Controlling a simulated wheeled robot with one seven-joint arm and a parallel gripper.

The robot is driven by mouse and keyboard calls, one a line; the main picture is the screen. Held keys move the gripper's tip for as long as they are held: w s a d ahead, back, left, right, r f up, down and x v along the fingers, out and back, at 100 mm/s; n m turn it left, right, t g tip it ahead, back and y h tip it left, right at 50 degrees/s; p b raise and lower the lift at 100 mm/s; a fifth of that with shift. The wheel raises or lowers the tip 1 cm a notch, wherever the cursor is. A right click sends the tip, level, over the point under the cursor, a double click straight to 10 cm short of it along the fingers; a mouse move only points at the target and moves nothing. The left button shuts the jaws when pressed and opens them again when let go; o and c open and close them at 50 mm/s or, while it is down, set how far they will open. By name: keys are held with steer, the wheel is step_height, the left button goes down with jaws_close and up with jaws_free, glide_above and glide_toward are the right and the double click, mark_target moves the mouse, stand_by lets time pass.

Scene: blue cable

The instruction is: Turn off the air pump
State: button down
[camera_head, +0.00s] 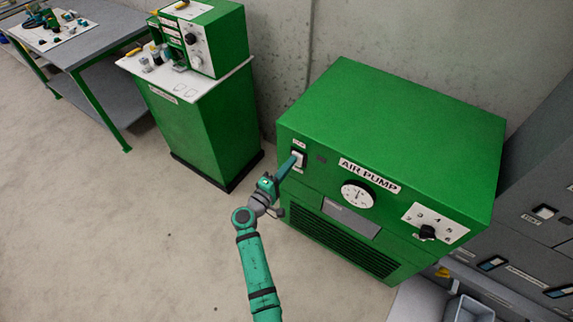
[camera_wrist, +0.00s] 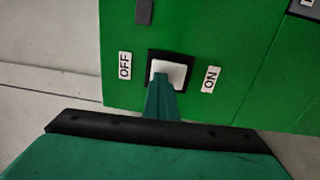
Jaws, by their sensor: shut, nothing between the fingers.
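The air pump is a large green box (camera_head: 390,130) with an "AIR PUMP" label on its front. Its white rocker switch (camera_head: 299,158) sits in a black frame at the front's upper left. In the wrist view the white switch (camera_wrist: 172,72) lies between an OFF label (camera_wrist: 125,65) on the left and an ON label (camera_wrist: 211,79) on the right. My gripper (camera_head: 293,160) is shut and empty, its tips at the switch. In the wrist view the fingertips (camera_wrist: 160,82) overlap the switch's lower left part; I cannot tell whether they press it.
A dark square (camera_head: 321,159) sits beside the switch. The pump also has a round gauge (camera_head: 358,195) and a black knob (camera_head: 427,232). A green cabinet (camera_head: 200,125) stands left, a workbench (camera_head: 75,50) farther left, grey drawers (camera_head: 540,215) at right. The floor at left is clear.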

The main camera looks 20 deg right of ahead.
steer(key=shift+r+v, duration=1.45)
steer(key=shift+v, duration=5.55)
steer(key=s+a+f+n+t+y, duration=0.1)
steer(key=s+a+f+n+y, duration=0.1)
steer(key=s+f+y, duration=0.65)
steer(key=s+a+f+m+y, duration=0.1)
steer(key=s+a+f, duration=0.15)
steer(key=s, duration=0.25)
steer(key=s+a+f+y, duration=0.2)
steer(key=s+f, duration=0.2)
steer(key=s, duration=0.1)
steer(key=s+a+r+m+t+y, duration=0.1)
steer(key=s+a+r+m+y, duration=0.1)
steer(key=s+a+r, duration=0.3)
steer(key=s+a+r+m+t+y, duration=0.1)
steer(key=s+r+y, duration=0.1)
steer(key=s, duration=0.5)
steer(key=s+r+m+t, duration=0.2)
steer(key=s+r+m, duration=0.2)
steer(key=r, duration=0.8)
steer(key=shift+s+m, duration=0.4)
steer(key=shift+s, duration=0.8)
